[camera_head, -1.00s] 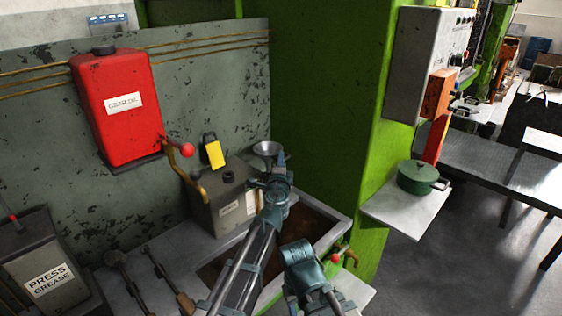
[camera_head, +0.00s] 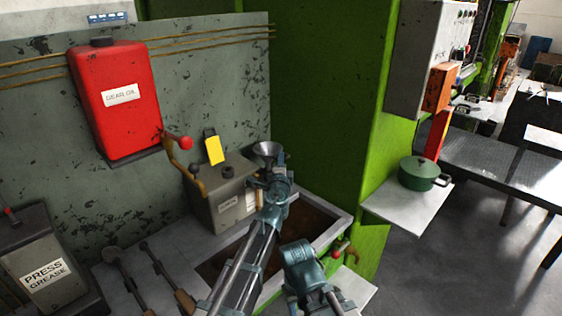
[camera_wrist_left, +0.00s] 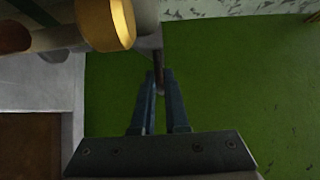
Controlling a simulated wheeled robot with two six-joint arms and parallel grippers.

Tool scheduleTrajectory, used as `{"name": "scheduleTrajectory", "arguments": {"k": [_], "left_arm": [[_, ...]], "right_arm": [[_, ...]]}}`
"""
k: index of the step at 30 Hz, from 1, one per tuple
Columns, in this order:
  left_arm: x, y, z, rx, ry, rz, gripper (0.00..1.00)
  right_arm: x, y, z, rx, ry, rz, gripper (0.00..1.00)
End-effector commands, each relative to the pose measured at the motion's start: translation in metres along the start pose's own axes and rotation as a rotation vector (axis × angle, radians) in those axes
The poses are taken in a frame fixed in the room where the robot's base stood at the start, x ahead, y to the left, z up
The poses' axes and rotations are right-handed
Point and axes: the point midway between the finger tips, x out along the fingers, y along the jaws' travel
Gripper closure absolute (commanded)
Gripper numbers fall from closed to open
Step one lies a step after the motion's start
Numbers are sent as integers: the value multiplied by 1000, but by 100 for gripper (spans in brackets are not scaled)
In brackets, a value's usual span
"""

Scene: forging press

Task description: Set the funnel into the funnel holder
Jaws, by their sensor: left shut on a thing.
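The grey metal funnel (camera_head: 267,148) stands upright, wide mouth up, at the far end of my left arm in the head view. My left gripper (camera_head: 274,170) is just below the mouth and shut on the funnel. In the left wrist view, the fingertips (camera_wrist_left: 158,88) close on a thin dark stem, with a pale grey shape above it that may be the funnel's cone. I cannot make out the funnel holder for certain. My right gripper is not in view.
A grey box (camera_head: 228,205) with a yellow tag stands left of the funnel. A brass tap (camera_head: 188,174) with a red knob hangs under the red oil tank (camera_head: 118,100). A green press column (camera_head: 325,90) rises behind. A green pot (camera_head: 420,172) sits on a shelf to the right.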

Motion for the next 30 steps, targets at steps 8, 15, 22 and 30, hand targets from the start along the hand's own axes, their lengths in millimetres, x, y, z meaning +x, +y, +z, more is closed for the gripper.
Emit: {"name": "scheduleTrajectory", "arguments": {"k": [8,15,22,30], "left_arm": [[0,8,0,0,0,0,100],[0,14,0,0,0,0,100],[0,19,0,0,0,0,100],[0,26,0,0,0,0,100]], "right_arm": [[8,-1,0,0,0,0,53],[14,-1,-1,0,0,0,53],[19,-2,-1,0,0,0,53],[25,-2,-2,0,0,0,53]]}}
